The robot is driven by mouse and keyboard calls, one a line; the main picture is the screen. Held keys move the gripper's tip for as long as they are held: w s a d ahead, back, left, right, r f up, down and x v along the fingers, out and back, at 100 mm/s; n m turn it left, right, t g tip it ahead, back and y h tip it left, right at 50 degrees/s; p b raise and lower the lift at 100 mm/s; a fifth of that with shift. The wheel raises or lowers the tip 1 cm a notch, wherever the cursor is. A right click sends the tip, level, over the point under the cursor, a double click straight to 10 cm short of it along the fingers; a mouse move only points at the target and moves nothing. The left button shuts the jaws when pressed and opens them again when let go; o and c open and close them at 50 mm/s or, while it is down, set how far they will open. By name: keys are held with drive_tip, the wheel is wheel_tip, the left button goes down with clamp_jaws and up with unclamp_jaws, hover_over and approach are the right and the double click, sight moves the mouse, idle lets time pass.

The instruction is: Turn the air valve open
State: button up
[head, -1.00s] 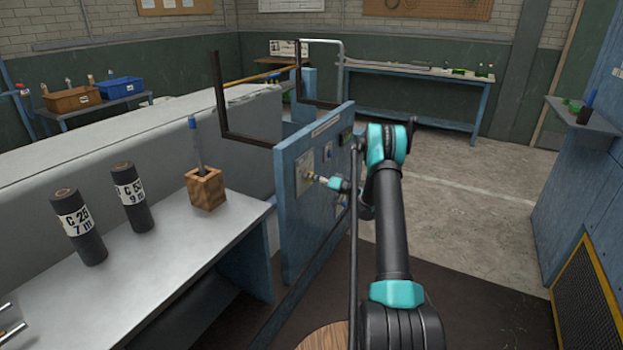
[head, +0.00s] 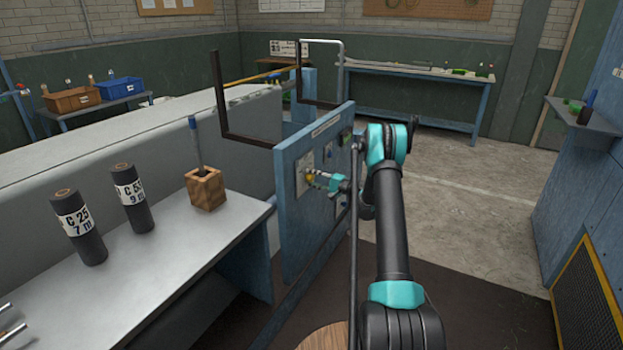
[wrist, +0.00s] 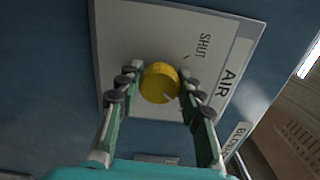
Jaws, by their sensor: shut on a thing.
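The air valve is a round yellow knob (wrist: 160,83) on a pale plate (wrist: 130,45) marked "AIR" and "SHUT" in the wrist view. A small pale mark shows near the knob's lower right edge, away from the "SHUT" word. My gripper (wrist: 156,86) has one finger on each side of the knob and is shut on it. The fingers partly hide the plate there.
The blue panel (head: 300,240) stands at the end of a grey bench (head: 150,260). The bench carries two dark labelled cylinders (head: 80,228) and a wooden block (head: 206,188) holding a rod. A label beginning "BLOW" (wrist: 238,137) is near the air plate. Open floor (head: 470,200) lies to the right.

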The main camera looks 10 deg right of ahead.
drive_tip(key=shift+s+m, duration=0.1)
drive_tip(key=shift+m, duration=0.7)
drive_tip(key=shift+r, duration=0.1)
drive_tip(key=o, duration=1.2)
drive_tip(key=shift+c, duration=0.2)
drive_tip(key=v, duration=1.2)
drive_tip(key=shift+r, duration=0.1)
